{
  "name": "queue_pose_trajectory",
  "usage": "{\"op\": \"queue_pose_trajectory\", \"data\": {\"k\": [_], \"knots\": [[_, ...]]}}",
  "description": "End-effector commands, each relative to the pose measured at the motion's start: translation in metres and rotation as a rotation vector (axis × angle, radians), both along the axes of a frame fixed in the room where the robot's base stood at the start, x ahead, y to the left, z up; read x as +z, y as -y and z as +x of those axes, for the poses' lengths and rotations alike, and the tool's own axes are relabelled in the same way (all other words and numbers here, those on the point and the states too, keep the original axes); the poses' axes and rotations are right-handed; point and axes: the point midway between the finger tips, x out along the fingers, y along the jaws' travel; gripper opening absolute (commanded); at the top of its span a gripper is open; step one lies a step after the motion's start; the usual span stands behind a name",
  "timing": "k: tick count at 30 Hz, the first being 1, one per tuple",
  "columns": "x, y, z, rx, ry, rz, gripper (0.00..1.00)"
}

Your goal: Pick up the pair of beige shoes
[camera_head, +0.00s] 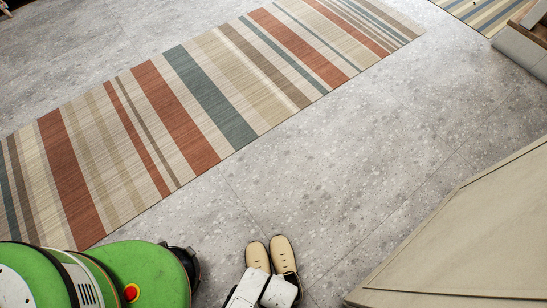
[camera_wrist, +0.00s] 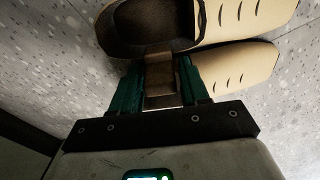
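The pair of beige shoes (camera_head: 270,254) is on the grey floor at the bottom middle of the head view, side by side with toes pointing up the picture. In the wrist view, the upper shoe (camera_wrist: 245,18) shows its dark opening and beige toe, and the lower shoe (camera_wrist: 240,68) is partly hidden by my gripper. My gripper (camera_wrist: 162,62) is at the shoes, its green fingers apart. A brown part lies between the fingers and fills the gap. I cannot tell whether they press on it. The rear of the shoes is hidden in the head view.
A striped rug (camera_head: 180,125) lies across the floor beyond the shoes. A beige panelled piece (camera_head: 470,240) stands close on the right. Grey floor between rug and panel is clear. Another striped rug (camera_head: 480,12) shows at the top right.

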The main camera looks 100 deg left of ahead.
Motion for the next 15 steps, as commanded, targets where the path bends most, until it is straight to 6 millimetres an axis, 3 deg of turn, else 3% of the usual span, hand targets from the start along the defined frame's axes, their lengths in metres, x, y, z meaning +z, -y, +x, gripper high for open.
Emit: {"op": "queue_pose_trajectory", "data": {"k": [13, 15], "knots": [[-0.0001, 0.0002, -0.0001, 0.0, 0.0, 0.0, 0.02], [-0.0001, 0.0002, -0.0001, 0.0, 0.0, 0.0, 0.0]]}}
